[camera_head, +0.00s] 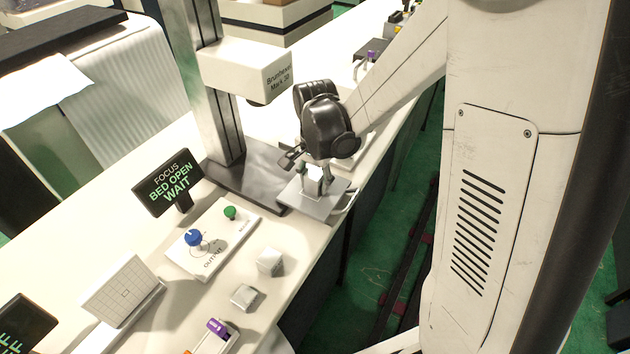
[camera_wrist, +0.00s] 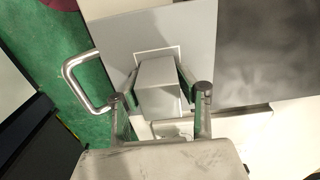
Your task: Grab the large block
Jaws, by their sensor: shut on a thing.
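The block is over a white square outline on the plate (camera_wrist: 200,35). I cannot tell whether the block touches the plate. In the head view the block is mostly hidden by my gripper. Two more light blocks stand on the table: one block (camera_head: 270,262) and a smaller-looking block (camera_head: 243,297).
A display (camera_head: 168,182) reads "FOCUS BED OPEN WAIT". A control box marked OUTPUT (camera_head: 210,262) has a blue knob (camera_head: 193,238) and a green button (camera_head: 230,212). The machine column (camera_head: 220,120) stands behind the plate. A metal handle (camera_wrist: 70,75) projects from the plate.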

